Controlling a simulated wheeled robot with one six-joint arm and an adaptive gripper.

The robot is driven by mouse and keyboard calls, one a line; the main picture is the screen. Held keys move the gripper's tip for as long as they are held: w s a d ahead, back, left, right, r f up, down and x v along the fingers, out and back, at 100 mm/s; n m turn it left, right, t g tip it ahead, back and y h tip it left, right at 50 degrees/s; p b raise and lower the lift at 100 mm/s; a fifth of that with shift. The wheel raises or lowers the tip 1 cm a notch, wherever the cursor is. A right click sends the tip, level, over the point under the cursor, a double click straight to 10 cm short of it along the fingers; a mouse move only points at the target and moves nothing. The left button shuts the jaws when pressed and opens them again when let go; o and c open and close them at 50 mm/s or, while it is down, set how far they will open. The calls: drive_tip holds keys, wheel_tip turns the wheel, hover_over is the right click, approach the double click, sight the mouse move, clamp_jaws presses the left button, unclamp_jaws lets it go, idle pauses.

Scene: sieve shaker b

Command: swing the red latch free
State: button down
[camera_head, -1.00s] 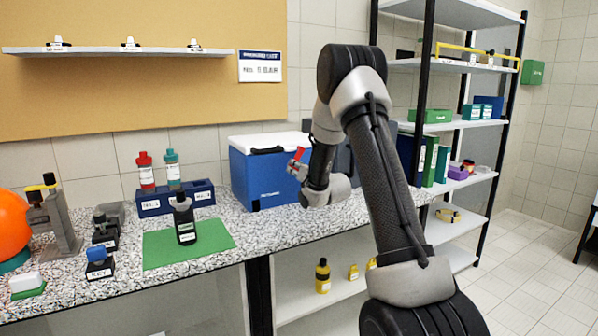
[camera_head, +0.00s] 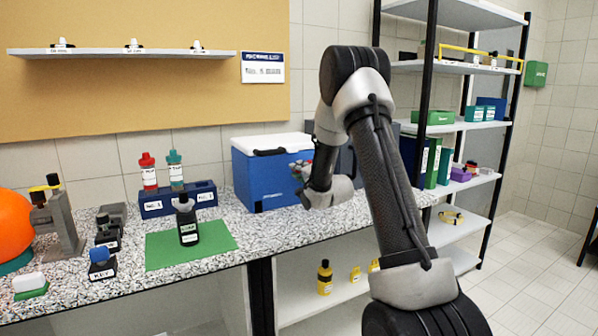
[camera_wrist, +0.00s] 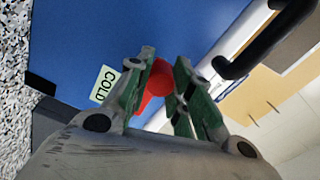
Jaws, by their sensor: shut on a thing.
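The blue cooler box (camera_head: 262,180) with a white lid and black handle stands on the speckled counter. My gripper (camera_head: 303,170) is at the right part of its front face. In the wrist view my gripper (camera_wrist: 166,66) is shut on the red latch (camera_wrist: 157,78), whose rounded end shows between the green-padded fingers against the blue wall (camera_wrist: 110,30). The rest of the latch is partly hidden by the fingers. A "COLD" label (camera_wrist: 105,84) is beside it. In the head view the latch is almost wholly hidden by my gripper and wrist.
A dark box (camera_head: 347,150) stands behind my arm, right of the cooler. The counter before the cooler is clear.

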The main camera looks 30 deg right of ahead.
drive_tip(key=shift+f+m, duration=0.25)
drive_tip(key=shift+m, duration=0.45)
